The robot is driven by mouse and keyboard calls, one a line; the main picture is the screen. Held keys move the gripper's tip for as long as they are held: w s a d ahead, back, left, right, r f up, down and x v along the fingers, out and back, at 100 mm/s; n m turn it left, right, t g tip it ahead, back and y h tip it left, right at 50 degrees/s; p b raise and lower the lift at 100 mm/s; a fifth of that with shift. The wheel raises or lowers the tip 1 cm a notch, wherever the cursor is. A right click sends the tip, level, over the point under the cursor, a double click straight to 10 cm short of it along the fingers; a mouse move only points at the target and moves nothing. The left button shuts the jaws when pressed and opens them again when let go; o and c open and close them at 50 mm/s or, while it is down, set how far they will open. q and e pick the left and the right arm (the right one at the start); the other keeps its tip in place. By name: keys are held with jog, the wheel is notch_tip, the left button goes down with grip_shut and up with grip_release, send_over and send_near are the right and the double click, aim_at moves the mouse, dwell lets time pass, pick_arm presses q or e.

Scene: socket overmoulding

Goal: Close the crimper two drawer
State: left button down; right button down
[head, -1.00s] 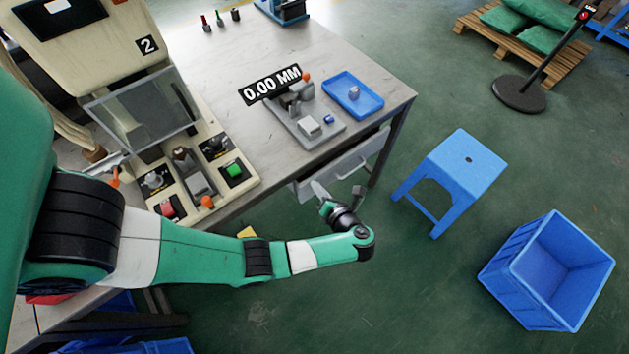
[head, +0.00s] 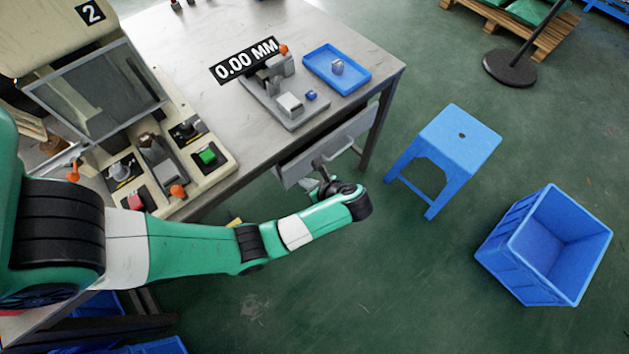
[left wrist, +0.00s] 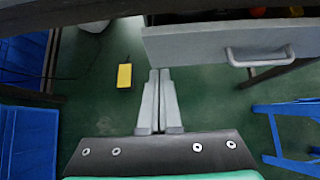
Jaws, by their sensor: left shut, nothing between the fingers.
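The grey drawer (head: 335,148) under the table stands partly open, with a gap showing behind its front. Its front and bar handle also show in the left wrist view (left wrist: 200,45), with the handle to the right. My left gripper (head: 319,166) is shut and empty in front of the drawer front. In the left wrist view its closed fingertips (left wrist: 160,73) lie just below the drawer front's left end. I cannot tell whether they touch it. The machine marked 2 (head: 70,60) stands on the table at the left. My right gripper is not in view.
A blue stool (head: 455,140) stands right of the drawer, and a blue crate (head: 500,255) lies farther right. The table (head: 200,60) carries a gauge (head: 285,100) and a blue tray (head: 320,60). A yellow object (left wrist: 124,75) is on the floor. Floor in front is clear.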

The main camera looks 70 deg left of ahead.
aim_at(287, 165)
pick_arm(q)
jog(key=a, duration=0.1)
jog(key=s+a+f, duration=0.1)
jog(key=a, duration=0.2)
jog(key=shift+s+f+b, duration=0.15)
jog(key=shift+b, duration=0.2)
jog(key=shift+s+a, duration=0.1)
jog(key=shift+a, duration=0.4)
jog(key=a, duration=0.1)
jog(key=s+a+p, duration=0.1)
jog(key=a, duration=0.1)
jog(key=shift+d, duration=0.1)
